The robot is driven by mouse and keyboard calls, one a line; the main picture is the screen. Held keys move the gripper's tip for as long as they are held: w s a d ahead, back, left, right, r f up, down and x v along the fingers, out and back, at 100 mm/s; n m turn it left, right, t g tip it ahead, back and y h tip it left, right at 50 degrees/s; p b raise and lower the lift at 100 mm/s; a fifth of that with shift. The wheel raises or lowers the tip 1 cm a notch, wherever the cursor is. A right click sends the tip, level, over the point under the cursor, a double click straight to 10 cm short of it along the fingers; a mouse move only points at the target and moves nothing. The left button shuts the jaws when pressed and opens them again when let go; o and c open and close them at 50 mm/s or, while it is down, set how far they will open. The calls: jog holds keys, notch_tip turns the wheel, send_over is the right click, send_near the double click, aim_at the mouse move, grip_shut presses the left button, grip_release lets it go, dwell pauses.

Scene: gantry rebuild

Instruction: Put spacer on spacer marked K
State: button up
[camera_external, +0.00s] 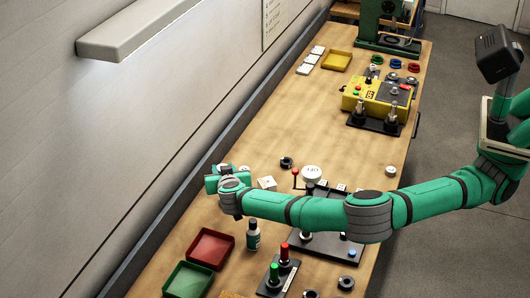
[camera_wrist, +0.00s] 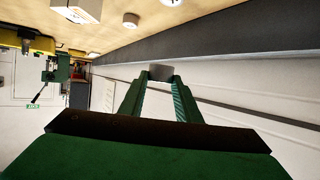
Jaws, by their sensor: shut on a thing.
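My gripper (camera_external: 214,180) is above the bench on its wall side, at the end of the outstretched green arm. In the wrist view my gripper (camera_wrist: 161,80) has its two green fingers closed on a small grey piece (camera_wrist: 160,70), likely the spacer. A white block (camera_external: 267,183) and a white round piece with dark marking (camera_external: 312,172) lie on the bench right of the gripper. The wrist view shows a white block (camera_wrist: 80,9), a small round pale piece (camera_wrist: 131,20) and part of a marked white round piece (camera_wrist: 172,2). I cannot read a K on any of them.
A red tray (camera_external: 211,234), a green tray (camera_external: 176,283) and a dark bottle (camera_external: 253,236) stand nearer the camera. A black ring (camera_external: 287,162) and a red-knobbed lever (camera_external: 295,174) are close by. A yellow box (camera_external: 377,98) is farther back. The bench between is mostly clear.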

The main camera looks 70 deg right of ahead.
notch_tip(320, 180, down, 10)
dwell(0.6)
jog(key=shift+f, duration=0.15)
jog(key=o, duration=1.1)
jog(key=v, duration=0.3)
jog(key=shift+s+a+r, duration=0.1)
jog(key=shift+a+r, duration=0.1)
jog(key=shift+r, duration=0.05)
jog(key=r, duration=0.6)
jog(key=shift+d+r, duration=0.2)
jog(key=shift+r, duration=0.15)
